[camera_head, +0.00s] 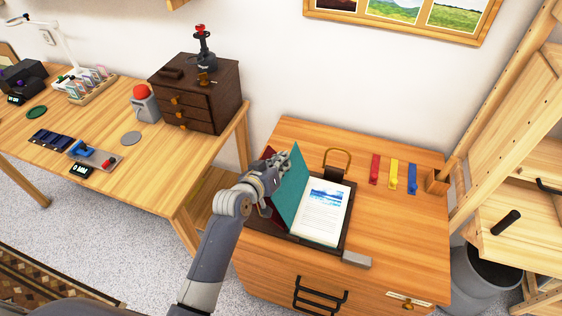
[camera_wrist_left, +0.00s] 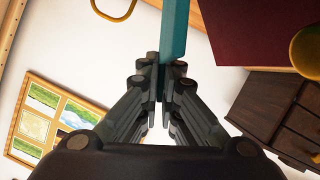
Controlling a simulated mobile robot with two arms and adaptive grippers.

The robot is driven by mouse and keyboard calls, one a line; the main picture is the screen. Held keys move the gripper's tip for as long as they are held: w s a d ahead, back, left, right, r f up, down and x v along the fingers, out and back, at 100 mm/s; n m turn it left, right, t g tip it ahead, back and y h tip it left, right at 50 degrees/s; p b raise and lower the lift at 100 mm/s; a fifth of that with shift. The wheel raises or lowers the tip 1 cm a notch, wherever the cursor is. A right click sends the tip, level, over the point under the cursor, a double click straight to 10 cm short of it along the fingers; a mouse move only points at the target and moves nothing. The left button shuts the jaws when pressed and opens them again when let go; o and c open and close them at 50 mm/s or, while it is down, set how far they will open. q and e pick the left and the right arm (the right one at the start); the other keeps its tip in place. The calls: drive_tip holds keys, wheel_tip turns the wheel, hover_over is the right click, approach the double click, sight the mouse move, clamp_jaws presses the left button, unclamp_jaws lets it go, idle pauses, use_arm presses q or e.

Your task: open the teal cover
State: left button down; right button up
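The teal cover (camera_head: 291,191) stands raised from the book, steeply tilted, with its free edge up. The open page (camera_head: 324,212), with a blue picture and text, shows to its right. My left gripper (camera_head: 281,160) is at the cover's upper edge. In the left wrist view the teal cover (camera_wrist_left: 174,30) runs edge-on between the fingertips (camera_wrist_left: 162,80), which are closed on it. A dark red panel (camera_wrist_left: 248,32) is beside it there, and its edge shows left of the cover in the head view. My right gripper is in neither view.
The book lies in a dark tray (camera_head: 341,238) on a wooden cabinet (camera_head: 390,230). A brass loop (camera_head: 337,160) stands behind it. Red (camera_head: 375,169), yellow (camera_head: 393,174) and blue (camera_head: 412,179) pieces lie to the right. A grey block (camera_head: 356,260) is in front. A desk with a dark drawer box (camera_head: 205,92) stands left.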

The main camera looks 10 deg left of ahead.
use_arm(q)
drive_tip(key=shift+d+r, duration=0.15)
drive_tip(key=c, duration=2.1)
unclamp_jaws()
drive_tip(key=shift+s+a, duration=0.2)
drive_tip(key=shift+s, duration=0.25)
drive_tip(key=v, duration=1.1)
drive_tip(key=shift+d+r, duration=0.1)
